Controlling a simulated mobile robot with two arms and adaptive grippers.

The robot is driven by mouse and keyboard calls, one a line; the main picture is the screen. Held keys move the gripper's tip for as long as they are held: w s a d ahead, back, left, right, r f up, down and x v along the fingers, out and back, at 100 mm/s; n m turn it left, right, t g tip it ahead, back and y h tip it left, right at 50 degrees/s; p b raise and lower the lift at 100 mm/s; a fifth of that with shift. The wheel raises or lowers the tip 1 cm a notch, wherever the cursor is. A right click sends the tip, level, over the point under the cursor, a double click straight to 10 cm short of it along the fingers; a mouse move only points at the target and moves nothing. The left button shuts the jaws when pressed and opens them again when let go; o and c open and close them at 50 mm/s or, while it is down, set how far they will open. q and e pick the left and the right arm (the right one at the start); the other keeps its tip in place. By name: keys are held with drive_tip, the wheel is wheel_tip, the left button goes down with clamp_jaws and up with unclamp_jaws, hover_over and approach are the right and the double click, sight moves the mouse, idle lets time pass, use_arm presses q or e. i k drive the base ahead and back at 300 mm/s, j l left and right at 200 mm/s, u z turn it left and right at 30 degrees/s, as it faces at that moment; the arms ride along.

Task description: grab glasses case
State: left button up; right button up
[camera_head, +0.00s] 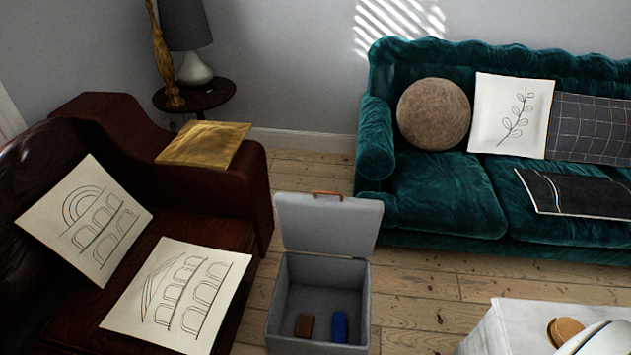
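A grey storage box (276,288) stands on the floorboards in the lower middle with its lid (328,225) raised. Two small objects are inside, near its front wall. One is a brown block-like object (304,326) on the left. The other is a blue upright-looking object (340,327) on the right. They stand apart from each other. I cannot tell which of them, if either, is the glasses case. Neither of my grippers is in view.
A dark red leather sofa (200,200) with cushions stands left, a teal sofa (440,200) with cushions right. A white table (510,325) at bottom right bears round brown items (566,329) and a white dish (608,340). Bare floor (420,290) lies right of the box.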

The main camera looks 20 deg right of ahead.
sight(338, 318)
drive_tip(key=z, duration=1)
